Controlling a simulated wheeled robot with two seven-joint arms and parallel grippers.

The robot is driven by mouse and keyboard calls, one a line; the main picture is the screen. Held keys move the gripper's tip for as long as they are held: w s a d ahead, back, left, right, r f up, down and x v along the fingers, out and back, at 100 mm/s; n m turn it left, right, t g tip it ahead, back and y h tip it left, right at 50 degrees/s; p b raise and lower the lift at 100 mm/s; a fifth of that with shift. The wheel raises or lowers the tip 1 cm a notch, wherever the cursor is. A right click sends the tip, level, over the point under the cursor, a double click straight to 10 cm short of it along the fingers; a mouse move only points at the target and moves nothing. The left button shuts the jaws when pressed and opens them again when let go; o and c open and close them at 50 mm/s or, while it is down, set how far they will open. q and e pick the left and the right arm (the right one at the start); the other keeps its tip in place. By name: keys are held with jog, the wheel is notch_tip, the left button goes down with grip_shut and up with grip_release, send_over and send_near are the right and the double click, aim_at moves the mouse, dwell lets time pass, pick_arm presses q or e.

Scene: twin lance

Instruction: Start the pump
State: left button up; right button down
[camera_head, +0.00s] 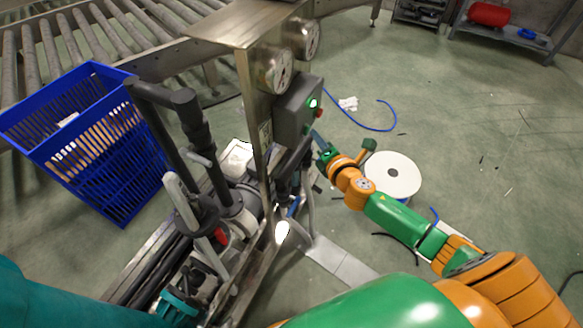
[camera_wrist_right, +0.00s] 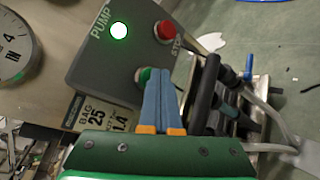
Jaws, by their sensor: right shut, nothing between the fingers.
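The grey pump control box (camera_head: 298,112) is fixed to the steel post. In the right wrist view, its face (camera_wrist_right: 105,65) carries the word PUMP beside a lit green lamp (camera_wrist_right: 119,31). A red stop button (camera_wrist_right: 164,31) sits to the lamp's right. A green button (camera_wrist_right: 142,74) is lower on the face, partly hidden behind my blue fingertips. My right gripper (camera_wrist_right: 160,72) is shut and empty, its tips at or just in front of the green button; I cannot tell whether they touch. In the head view the right gripper (camera_head: 318,138) is beside the box. My left gripper is out of view.
Two dial gauges (camera_head: 276,72) sit beside the box. Pipes and hoses (camera_head: 195,125) crowd the skid below. A blue crate (camera_head: 85,150) stands left. A white reel (camera_head: 393,174) and a blue hose (camera_head: 370,127) lie on the floor at right, with open floor around.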

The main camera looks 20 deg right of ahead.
jog(key=s+d, duration=0.4)
jog(key=s, duration=0.1)
jog(key=shift+d, duration=0.15)
dwell(0.4)
